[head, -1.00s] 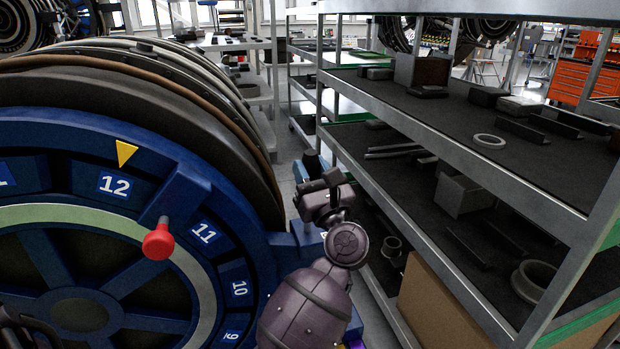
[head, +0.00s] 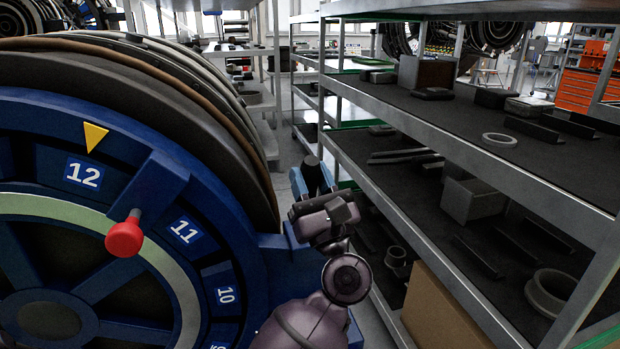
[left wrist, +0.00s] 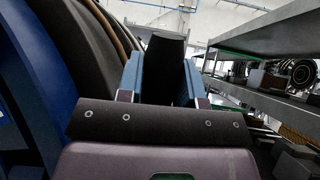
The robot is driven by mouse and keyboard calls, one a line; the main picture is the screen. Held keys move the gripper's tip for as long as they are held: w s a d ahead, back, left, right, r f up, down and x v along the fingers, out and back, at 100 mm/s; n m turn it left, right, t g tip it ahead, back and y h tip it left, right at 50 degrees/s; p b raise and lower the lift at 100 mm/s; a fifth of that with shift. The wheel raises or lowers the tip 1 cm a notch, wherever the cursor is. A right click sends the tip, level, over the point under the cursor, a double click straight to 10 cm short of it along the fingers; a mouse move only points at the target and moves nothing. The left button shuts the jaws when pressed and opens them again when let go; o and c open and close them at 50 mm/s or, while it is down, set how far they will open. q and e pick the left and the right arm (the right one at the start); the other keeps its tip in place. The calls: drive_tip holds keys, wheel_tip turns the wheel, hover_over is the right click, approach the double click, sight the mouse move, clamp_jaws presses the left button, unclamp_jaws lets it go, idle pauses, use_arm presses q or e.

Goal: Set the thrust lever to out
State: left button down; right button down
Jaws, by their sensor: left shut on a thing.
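The thrust lever shows as a black handle (head: 312,172) standing beside the right side of the big blue-rimmed engine. My left gripper (head: 313,184) has its blue fingers on both sides of this handle and is shut on it. In the left wrist view, the black handle (left wrist: 165,60) rises between the two blue fingers of the left gripper (left wrist: 161,82). The lever's lower part is hidden by my gripper and wrist, and no "out" mark can be read. My right gripper is not in view.
The engine's blue dial face (head: 205,262) has numbered labels, a yellow pointer (head: 94,136) and a red knob (head: 125,236) sticking out. A metal shelf rack (head: 470,145) with dark parts stands close on the right. A narrow floor gap runs between engine and rack.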

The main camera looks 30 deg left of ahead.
use_arm(q)
drive_tip(key=shift+f, duration=0.25)
drive_tip(key=c, duration=1.1)
unclamp_jaws()
drive_tip(key=o, duration=0.3)
drive_tip(key=shift+s+d+r, duration=0.1)
drive_tip(key=shift+r, duration=0.05)
drive_tip(key=b+v, duration=0.2)
drive_tip(key=v, duration=0.9)
